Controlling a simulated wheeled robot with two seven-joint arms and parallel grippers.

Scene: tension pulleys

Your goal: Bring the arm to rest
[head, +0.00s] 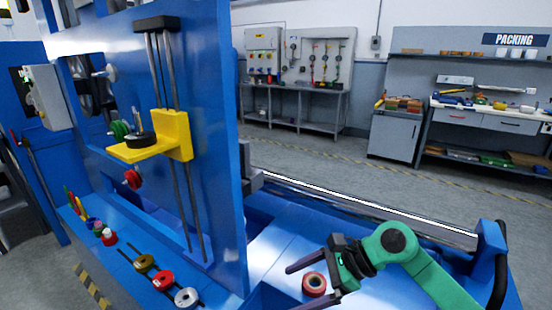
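My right gripper (302,282) is at the lower right, at the end of a green arm coming in from the right. Its two dark fingers are apart and point left. A red ring-shaped roll (314,284) shows between the fingers in the picture, on the blue surface; I cannot tell whether they touch it. My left gripper is not in view. A yellow bracket (181,136) sits partway along two vertical rods on a blue panel (217,110). A black disc (141,140) is on its shelf, with a green pulley (120,129) behind.
A red knob (132,179) is below the bracket. A blue ledge (130,238) holds several coloured spools, including a silver one (187,297). A long rail (370,206) runs behind my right gripper. Workbenches and a packing station (480,115) stand far back across open floor.

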